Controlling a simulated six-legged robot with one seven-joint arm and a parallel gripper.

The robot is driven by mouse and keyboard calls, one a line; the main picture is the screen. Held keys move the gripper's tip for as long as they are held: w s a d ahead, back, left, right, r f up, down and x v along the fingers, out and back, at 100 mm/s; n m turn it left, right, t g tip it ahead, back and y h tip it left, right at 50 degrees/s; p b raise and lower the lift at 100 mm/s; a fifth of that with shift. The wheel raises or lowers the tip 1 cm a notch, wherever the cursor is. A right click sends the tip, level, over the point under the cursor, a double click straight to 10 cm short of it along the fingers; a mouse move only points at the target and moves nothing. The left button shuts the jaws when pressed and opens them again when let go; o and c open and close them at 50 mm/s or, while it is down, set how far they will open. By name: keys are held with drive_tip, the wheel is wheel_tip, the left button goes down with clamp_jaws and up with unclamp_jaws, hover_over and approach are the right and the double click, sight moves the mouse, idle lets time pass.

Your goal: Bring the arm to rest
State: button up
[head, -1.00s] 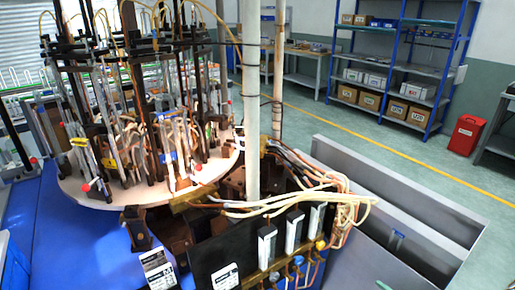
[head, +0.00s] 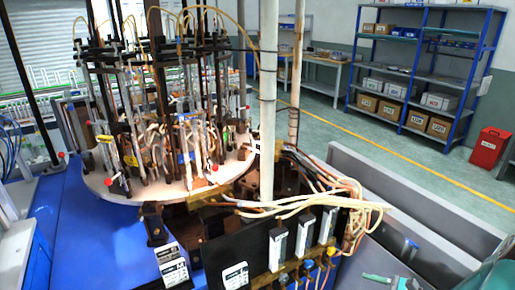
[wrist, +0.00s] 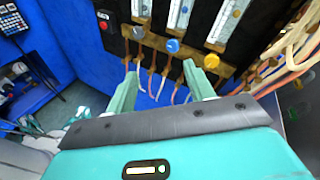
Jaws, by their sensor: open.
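My gripper (wrist: 160,72) is open and empty, its two teal fingers apart in the wrist view. Its teal parts also show at the bottom right edge of the head view (head: 388,280). It is in front of the black gas panel (wrist: 238,30), which carries flow meters with blue and yellow knobs (wrist: 172,46) on a brass-coloured bar. I cannot tell the exact gap between the fingertips and the bar. The round sealing table (head: 115,190), crowded with burners and clamps, stands behind the panel at the left of the head view.
A white pole (head: 268,110) rises behind the panel. Loose hoses (head: 310,203) bulge out at the panel's right. A grey metal trough (head: 400,190) stands at the right. Blue shelves (head: 425,70) and a red bin (head: 489,148) are far back, with open floor before them.

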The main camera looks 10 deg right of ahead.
drive_tip(key=s+a+r+n+g+h, duration=0.1)
drive_tip(key=a+r+n+g+h, duration=0.3)
drive_tip(key=a+r+n+g, duration=1)
drive_tip(key=s+a+r+n+t+h, duration=0.6)
drive_tip(key=s+a+r+n+t, duration=0.2)
drive_tip(key=a+r, duration=0.5)
drive_tip(key=shift+s+r+n+h, duration=0.3)
drive_tip(key=shift+s+r+n, duration=0.2)
drive_tip(key=shift+s, duration=0.15)
